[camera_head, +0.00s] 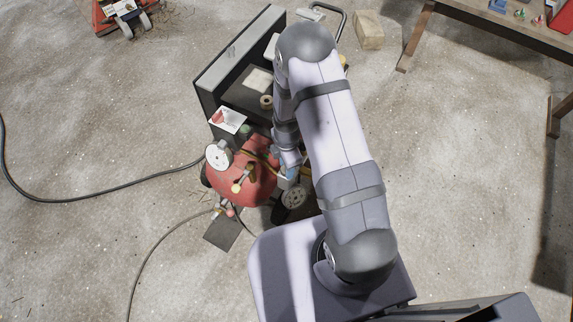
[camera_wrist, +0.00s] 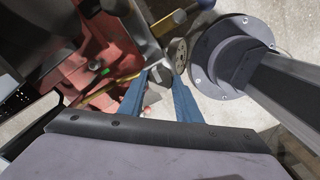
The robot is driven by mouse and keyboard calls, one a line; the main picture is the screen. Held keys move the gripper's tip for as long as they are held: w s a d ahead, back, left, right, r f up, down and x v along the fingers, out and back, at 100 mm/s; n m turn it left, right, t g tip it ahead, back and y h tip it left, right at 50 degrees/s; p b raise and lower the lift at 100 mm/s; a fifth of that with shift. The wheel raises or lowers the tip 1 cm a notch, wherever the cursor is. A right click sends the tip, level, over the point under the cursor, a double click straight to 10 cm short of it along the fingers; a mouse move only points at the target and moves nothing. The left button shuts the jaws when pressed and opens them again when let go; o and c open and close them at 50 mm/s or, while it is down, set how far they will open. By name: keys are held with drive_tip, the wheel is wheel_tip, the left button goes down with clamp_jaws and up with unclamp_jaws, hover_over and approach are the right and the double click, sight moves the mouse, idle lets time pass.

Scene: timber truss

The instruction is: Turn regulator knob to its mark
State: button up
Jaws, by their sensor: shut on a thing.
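The red compressor (camera_head: 245,180) stands on the concrete floor below my arm in the head view. Its red body also fills the upper left of the wrist view (camera_wrist: 100,60). My gripper (camera_head: 288,174) is at the compressor's right side. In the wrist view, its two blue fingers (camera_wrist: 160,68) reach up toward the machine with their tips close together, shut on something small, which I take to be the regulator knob. The knob is mostly hidden between the fingertips, and I cannot make out its mark.
A dark open cart (camera_head: 240,60) stands behind the compressor. Black hoses (camera_head: 100,187) lie on the floor at left. A wooden bench (camera_head: 500,25) stands at top right. The floor at right is clear.

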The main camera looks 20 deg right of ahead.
drive_tip(key=shift+n, duration=0.5)
drive_tip(key=o, duration=1.1)
drive_tip(key=shift+c, duration=0.2)
drive_tip(key=shift+r, duration=0.1)
drive_tip(key=shift+r, duration=3.6)
